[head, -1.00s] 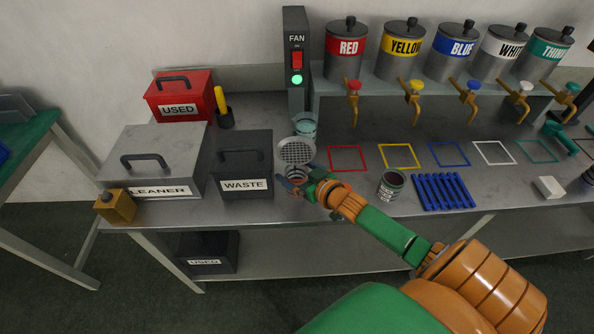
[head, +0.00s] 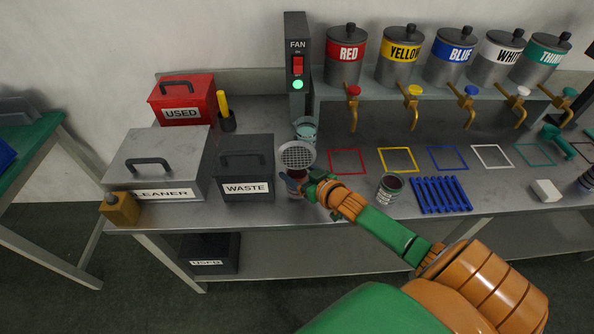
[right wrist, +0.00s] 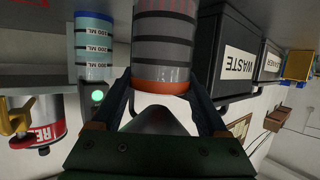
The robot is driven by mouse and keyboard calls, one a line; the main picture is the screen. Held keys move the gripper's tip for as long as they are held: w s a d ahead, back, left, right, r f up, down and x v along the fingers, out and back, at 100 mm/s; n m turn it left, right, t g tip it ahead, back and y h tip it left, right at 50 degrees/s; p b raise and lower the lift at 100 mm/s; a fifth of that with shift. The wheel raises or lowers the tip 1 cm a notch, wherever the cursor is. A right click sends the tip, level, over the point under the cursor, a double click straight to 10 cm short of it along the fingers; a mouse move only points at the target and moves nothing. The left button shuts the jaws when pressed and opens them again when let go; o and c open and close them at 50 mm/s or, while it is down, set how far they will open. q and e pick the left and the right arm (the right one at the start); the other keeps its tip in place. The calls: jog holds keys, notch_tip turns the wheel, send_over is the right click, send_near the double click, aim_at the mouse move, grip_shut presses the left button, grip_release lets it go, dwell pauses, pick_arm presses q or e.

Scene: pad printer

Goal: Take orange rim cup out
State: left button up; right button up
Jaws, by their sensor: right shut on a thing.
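The orange rim cup is a clear cup with dark bands and an orange rim. It fills the top middle of the right wrist view (right wrist: 163,45), its rim between my right gripper's fingers (right wrist: 162,84). My right gripper is shut on this cup. In the head view, my right gripper (head: 302,182) is at the cup (head: 296,188), below a round mesh disc (head: 297,155); the fingers and disc hide part of the cup. My left gripper is not in view.
A cup with a blue rim (right wrist: 95,45) stands close by, behind the mesh disc in the head view (head: 305,130). The dark WASTE box (head: 244,160) is just left of the held cup.

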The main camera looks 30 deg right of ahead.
jog(key=shift+s+a+r+p, duration=0.1)
jog(key=shift+s+a+p, duration=0.15)
jog(key=shift+p, duration=0.15)
jog(key=s+a+p, duration=0.5)
jog(key=s, duration=0.4)
jog(key=shift+a, duration=0.15)
jog(key=shift+w, duration=0.1)
jog(key=shift+r+p, duration=1.15)
jog(key=shift+r, duration=1.25)
